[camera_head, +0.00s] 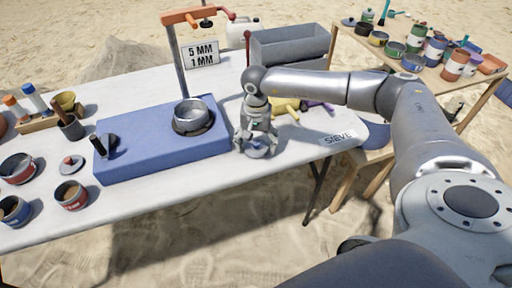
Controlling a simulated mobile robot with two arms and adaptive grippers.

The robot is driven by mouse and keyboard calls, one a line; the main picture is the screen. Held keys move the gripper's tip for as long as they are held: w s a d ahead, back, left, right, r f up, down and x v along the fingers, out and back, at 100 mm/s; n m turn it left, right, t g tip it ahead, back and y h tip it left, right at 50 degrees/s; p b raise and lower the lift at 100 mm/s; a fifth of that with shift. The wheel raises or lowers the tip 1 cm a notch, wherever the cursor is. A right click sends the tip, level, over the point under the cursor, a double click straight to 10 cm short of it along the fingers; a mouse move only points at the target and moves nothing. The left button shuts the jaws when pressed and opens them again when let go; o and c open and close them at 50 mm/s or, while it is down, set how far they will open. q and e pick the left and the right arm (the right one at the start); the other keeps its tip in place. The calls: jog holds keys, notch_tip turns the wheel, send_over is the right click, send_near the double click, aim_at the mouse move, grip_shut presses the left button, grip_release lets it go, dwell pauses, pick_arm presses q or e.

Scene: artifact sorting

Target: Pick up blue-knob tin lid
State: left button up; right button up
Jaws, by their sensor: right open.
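A round grey tin lid with what looks like a bluish knob (258,153) lies on the white table close to its front edge. My right gripper (256,142) points down right over this lid, its fingers spread around the knob. The fingers hide much of the lid, and I cannot tell whether they touch it. The right gripper is open. My left gripper is not in view.
A blue block (150,165) with a metal pot (191,116) stands left of the gripper. A red-knob lid (71,164) and several tins lie further left. A wooden table (450,75) with tins stands at right.

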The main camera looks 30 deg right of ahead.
jog(key=shift+s, duration=0.15)
jog(key=c, duration=1.4)
jog(key=shift+a, duration=0.1)
jog(key=shift+c, duration=0.3)
